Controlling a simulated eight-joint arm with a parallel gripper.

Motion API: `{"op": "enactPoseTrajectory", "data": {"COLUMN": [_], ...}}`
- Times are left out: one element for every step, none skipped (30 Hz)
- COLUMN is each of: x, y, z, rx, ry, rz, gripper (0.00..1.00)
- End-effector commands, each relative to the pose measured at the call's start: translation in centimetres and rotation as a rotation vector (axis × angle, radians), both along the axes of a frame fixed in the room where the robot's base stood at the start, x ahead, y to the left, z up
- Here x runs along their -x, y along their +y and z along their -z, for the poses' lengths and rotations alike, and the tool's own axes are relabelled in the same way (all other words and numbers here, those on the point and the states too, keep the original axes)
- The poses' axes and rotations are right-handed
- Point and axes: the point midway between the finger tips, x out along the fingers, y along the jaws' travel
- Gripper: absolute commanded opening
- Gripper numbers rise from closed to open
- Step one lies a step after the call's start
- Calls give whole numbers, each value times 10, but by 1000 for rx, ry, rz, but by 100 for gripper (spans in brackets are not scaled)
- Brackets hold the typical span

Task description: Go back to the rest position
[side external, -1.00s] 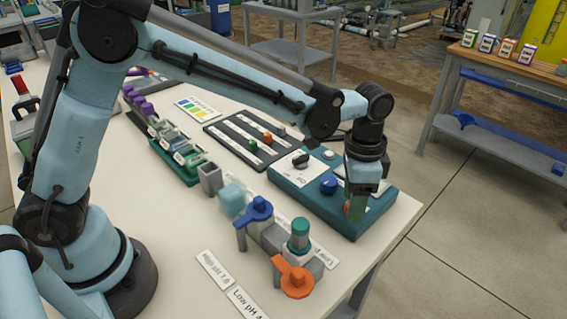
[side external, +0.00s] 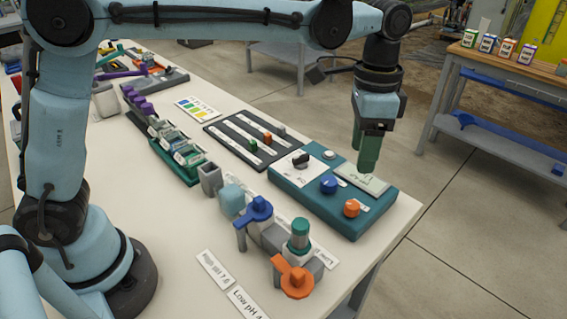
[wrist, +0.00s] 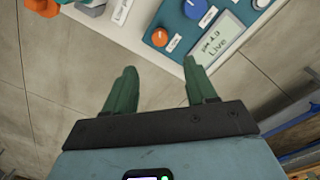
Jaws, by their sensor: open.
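My gripper (side external: 368,158) has green fingers and hangs pointing down above the right end of the teal control box (side external: 338,218), apart from it. In the wrist view the two fingers of my gripper (wrist: 160,92) are spread with nothing between them. The control box carries an orange knob (side external: 351,208), a blue knob (side external: 328,185), a black knob (side external: 301,160) and a small display (side external: 362,180). In the wrist view the display (wrist: 216,45) reads "pH 4.9 Live", and the orange knob (wrist: 160,37) sits beside it.
A blue-handled valve (side external: 258,208) and an orange-handled valve (side external: 294,278) stand on the white table (side external: 180,250). A slider panel (side external: 235,150) and a green rack (side external: 178,165) lie behind. A side bench (side external: 500,72) with small cartons stands at the right, across open floor.

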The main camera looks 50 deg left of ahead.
Motion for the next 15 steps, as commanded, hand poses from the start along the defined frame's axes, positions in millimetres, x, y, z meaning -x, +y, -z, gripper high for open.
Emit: {"op": "enactPoseTrajectory", "data": {"x": [0,0,0,0,0,0,1,2,3,4,6,9,11,14,18], "y": [0,0,0,0,0,1,3,5,10,14,20,27,35,41,51], "z": [0,0,0,0,0,0,-1,-2,-4,-5,-7,-10,-11,-13,-15], "rx": [0,0,0,0,0,1,2,4,8,11,15,22,27,34,43], "ry": [0,0,0,0,0,-3,-6,-11,-22,-31,-43,-62,-78,-96,-121], "rz": [0,0,0,0,-1,-4,-9,-17,-33,-48,-65,-93,-118,-142,-179], "gripper": [56,56,56,56,56,56,56,56,56,56,56,56,56,56,56]}}
